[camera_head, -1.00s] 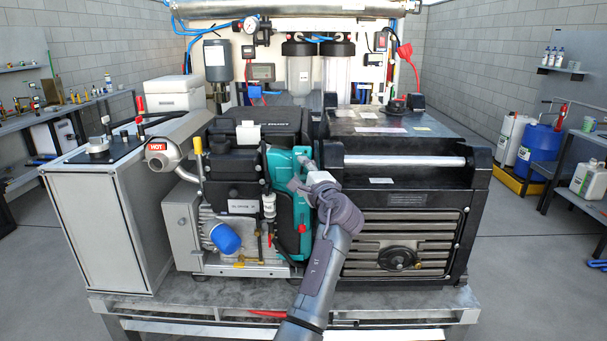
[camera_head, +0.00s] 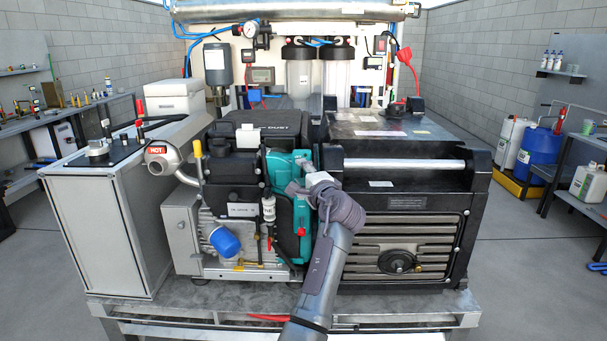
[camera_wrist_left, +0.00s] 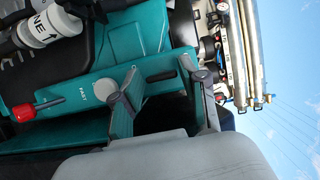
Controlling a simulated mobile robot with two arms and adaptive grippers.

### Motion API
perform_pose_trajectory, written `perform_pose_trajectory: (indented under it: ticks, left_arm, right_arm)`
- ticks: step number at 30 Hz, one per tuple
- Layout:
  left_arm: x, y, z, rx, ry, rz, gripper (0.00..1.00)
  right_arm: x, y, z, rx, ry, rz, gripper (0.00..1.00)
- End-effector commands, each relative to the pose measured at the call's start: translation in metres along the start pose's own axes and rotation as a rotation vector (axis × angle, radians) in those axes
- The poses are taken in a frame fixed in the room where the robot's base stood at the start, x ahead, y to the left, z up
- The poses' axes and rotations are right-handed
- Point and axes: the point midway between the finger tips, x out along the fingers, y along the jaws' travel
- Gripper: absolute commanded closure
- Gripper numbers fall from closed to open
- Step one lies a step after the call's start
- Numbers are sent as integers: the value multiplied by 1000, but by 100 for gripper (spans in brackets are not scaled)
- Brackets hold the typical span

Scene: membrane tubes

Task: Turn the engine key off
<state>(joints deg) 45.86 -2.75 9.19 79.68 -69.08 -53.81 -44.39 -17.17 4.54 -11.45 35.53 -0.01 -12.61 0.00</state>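My left gripper (camera_head: 296,188) is in front of the teal engine panel (camera_head: 280,167), near its upper right. In the left wrist view my gripper (camera_wrist_left: 166,78) has its two fingers apart, facing the teal panel (camera_wrist_left: 138,36). A small dark bar-like part (camera_wrist_left: 162,76) on the panel shows between the fingertips; I cannot tell whether it is the key. A pale round part (camera_wrist_left: 106,90) is partly behind one finger. A red knob (camera_wrist_left: 23,112) on a thin rod sits to the left. No key is clearly made out in the head view. My right gripper is not in view.
A black slatted housing (camera_head: 405,240) stands close to the right of my arm. A hot exhaust pipe (camera_head: 163,154) and a blue filter (camera_head: 225,241) are on the left. The machine stands on a grey metal base (camera_head: 200,296). Open floor (camera_head: 520,255) lies to the right.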

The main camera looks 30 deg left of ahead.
Motion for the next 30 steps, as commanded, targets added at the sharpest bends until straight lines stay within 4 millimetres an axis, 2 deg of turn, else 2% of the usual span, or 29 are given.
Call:
perform_pose_trajectory:
  ticks: [10, 14, 17, 24, 30]
  left_arm:
    - [0, -1, 0, 1, 0, -3, 42]
    - [-9, -1, 0, 1, 1, -4, 42]
    - [-26, -1, -1, 0, 3, -3, 42]
    - [-78, 0, 0, -1, 2, -1, 42]
    - [-109, 0, -1, 1, 2, -1, 42]
  right_arm:
    - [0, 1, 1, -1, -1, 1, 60]
    - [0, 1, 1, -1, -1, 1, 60]
    - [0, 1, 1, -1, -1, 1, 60]
    - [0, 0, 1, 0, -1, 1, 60]
    - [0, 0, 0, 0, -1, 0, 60]
